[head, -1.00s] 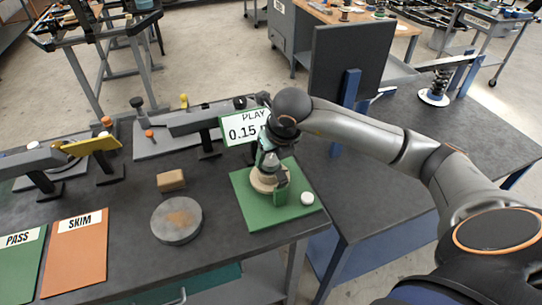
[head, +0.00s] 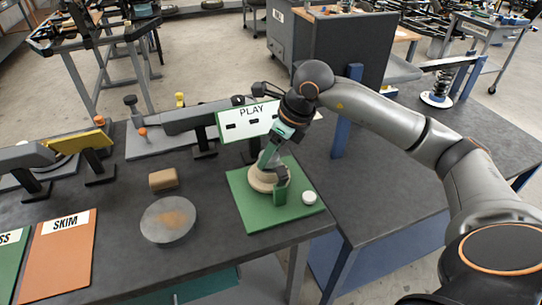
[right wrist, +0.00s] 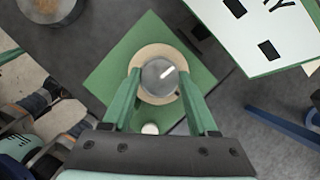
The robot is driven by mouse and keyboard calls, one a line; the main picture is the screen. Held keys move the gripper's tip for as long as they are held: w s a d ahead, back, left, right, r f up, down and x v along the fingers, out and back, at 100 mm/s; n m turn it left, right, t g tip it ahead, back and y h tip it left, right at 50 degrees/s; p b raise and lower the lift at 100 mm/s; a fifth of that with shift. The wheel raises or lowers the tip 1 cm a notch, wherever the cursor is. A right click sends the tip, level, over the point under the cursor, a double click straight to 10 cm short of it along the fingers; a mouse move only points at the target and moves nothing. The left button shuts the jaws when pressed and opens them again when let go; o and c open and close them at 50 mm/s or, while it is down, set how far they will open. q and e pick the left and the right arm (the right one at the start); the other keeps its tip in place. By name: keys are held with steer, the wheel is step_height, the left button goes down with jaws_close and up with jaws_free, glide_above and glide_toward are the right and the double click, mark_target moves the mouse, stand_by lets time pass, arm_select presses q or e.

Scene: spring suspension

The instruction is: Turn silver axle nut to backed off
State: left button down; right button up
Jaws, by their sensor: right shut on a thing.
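The silver axle nut (right wrist: 160,77) is a round silver piece with a white line on its top, pointing up and right in the right wrist view. It sits in the middle of a beige round hub (right wrist: 146,54) on a green plate (right wrist: 112,78). My right gripper (right wrist: 160,76) is shut on the nut, one green finger on each side. In the head view my right gripper (head: 270,172) comes down at a tilt over the hub (head: 259,184) and largely hides the nut. My left gripper is not in view.
A white PLAY display (head: 250,119) showing dashes stands behind the green plate. A small white disc (head: 309,198) lies on the plate's right side. A grey round block (head: 168,220) and a brown block (head: 163,179) lie left. The dark bench (head: 395,185) at right has free room.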

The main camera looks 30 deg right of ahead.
steer(key=shift+n, duration=0.7)
steer(key=o, duration=1.4)
steer(key=shift+c, duration=0.2)
steer(key=v, duration=1.2)
steer(key=shift+d+r, duration=0.35)
steer(key=shift+w, duration=0.1)
